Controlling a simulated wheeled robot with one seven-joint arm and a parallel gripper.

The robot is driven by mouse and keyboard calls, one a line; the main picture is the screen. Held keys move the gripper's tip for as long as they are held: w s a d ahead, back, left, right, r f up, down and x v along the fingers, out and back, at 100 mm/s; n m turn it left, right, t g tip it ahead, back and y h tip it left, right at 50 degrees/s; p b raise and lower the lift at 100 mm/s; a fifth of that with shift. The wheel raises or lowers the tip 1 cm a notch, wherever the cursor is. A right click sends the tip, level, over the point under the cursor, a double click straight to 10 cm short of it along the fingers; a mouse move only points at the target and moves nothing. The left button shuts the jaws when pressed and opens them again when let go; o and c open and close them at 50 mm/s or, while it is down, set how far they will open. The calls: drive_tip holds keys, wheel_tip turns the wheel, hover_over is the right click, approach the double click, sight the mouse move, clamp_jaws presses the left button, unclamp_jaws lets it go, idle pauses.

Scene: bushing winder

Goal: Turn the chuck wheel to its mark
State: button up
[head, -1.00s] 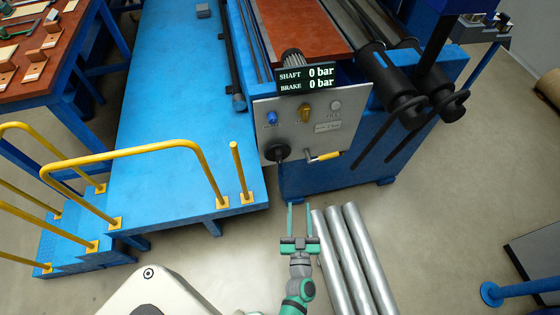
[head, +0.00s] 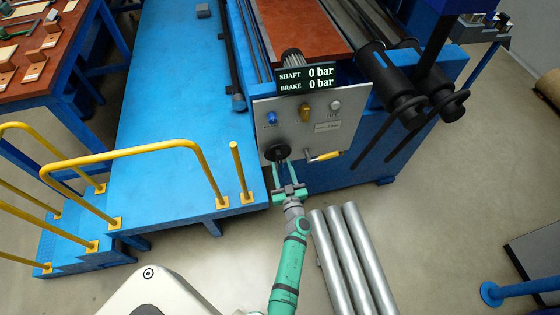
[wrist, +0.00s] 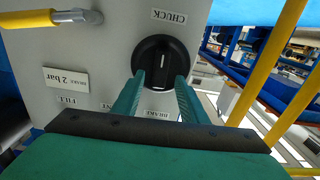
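The chuck wheel (head: 278,152) is a round black knob at the lower left of the grey control panel. In the wrist view the black wheel (wrist: 160,55) has a raised grip bar and a short white line, with a CHUCK label beside it. My gripper (head: 281,164) is at the wheel, and its two green fingers stand apart. In the wrist view the fingertips (wrist: 159,78) overlap the wheel's face, one on each side of the white line. I cannot tell whether they touch it. No mark on the panel around the wheel is clear.
A yellow-handled crank (head: 324,156) sits right of the wheel. Blue (head: 271,118) and orange (head: 305,114) knobs are above, under a display (head: 306,78) reading 0 bar twice. Several metal tubes (head: 345,255) lie on the floor right of my arm. A yellow railing (head: 237,165) stands left.

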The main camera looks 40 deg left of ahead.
sight(279, 159)
drive_tip(key=shift+x, duration=1.65)
clamp_jaws()
